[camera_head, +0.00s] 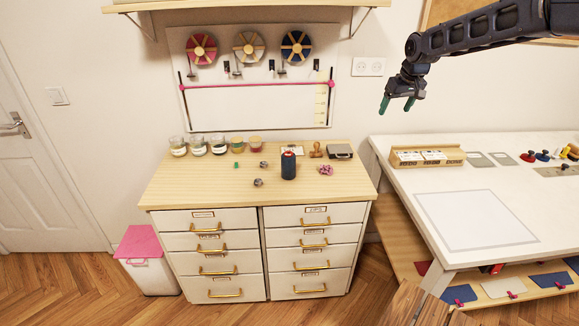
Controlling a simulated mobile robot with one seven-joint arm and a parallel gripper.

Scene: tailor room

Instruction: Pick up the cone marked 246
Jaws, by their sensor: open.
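A dark blue thread cone (288,166) with a reddish top stands upright on the light wooden top of the drawer cabinet (200,187). No number can be read on it at this size, so I cannot tell whether it is marked 246. My gripper (397,104) has green fingertips. It is open and empty, in the air at the upper right, well above the cabinet and apart from the cone. Nothing hides the cone.
Several jars (198,146) line the cabinet's back left. A white table (400,185) stands right. The cabinet's front left is clear.

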